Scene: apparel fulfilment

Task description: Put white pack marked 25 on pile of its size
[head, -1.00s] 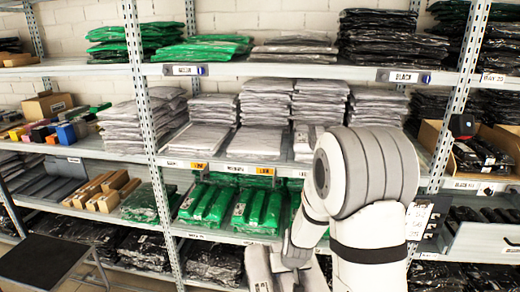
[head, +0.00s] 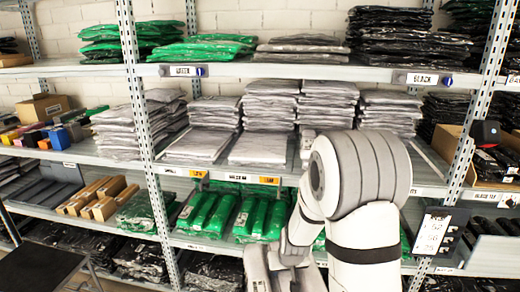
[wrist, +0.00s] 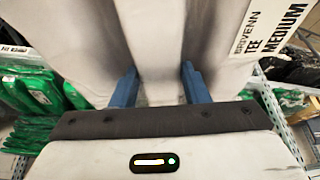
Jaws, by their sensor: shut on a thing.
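My gripper (wrist: 158,88) is shut on a pale grey-white pack (wrist: 80,45), its two blue fingers pressed against it in the wrist view. Black print on the pack reads "TEE MEDIUM"; I cannot make out a 25 on it. In the head view the held pack (head: 257,272) hangs low in front of the shelves, below the middle shelf, partly hidden by my gripper (head: 290,258). Whitish packs lie in piles on the middle shelf: a low front pile (head: 198,146), another low one (head: 258,150), and taller ones (head: 270,105) behind. My arm hides part of the right piles.
Green packs (head: 208,212) fill the shelf below. Black packs (head: 400,50) and green packs (head: 200,48) lie on the upper shelf. Metal uprights (head: 140,100) bound the bay. A cardboard box (head: 500,155) stands right; a dark platform (head: 40,268) stands lower left.

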